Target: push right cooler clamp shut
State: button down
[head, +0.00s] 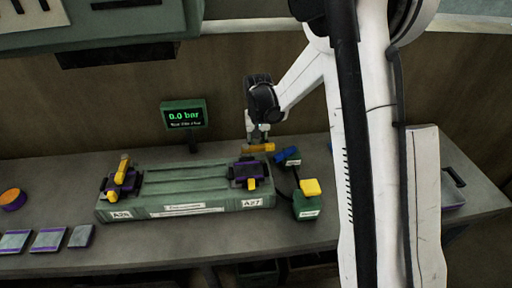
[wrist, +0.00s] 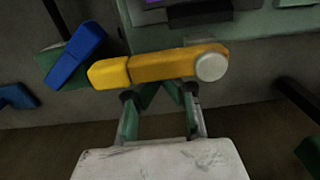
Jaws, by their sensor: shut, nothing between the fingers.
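The green cooler block (head: 185,180) lies on the bench, with a clamp at each end. The right clamp (head: 245,172), by the A27 label, has a dark and purple body. Its yellow-orange lever (head: 258,147) appears raised behind and above the body. In the wrist view the lever (wrist: 165,66) lies crosswise, with a pale round end at right. My gripper (head: 258,137) is shut and empty at the lever. In the wrist view its fingertips (wrist: 160,92) are partly hidden by the lever; I cannot tell whether they touch it.
The left clamp (head: 122,180), by A26, has its yellow lever up. A green box with a yellow top (head: 308,198) and a blue part (head: 287,157) stand right of the cooler. A display (head: 184,115) reading 0.0 bar stands behind. Flat pieces (head: 48,239) lie at left.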

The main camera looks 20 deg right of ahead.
jog(key=shift+f+b, duration=0.3)
jog(key=shift+f, duration=0.15)
jog(key=shift+r, duration=0.25)
dwell(0.5)
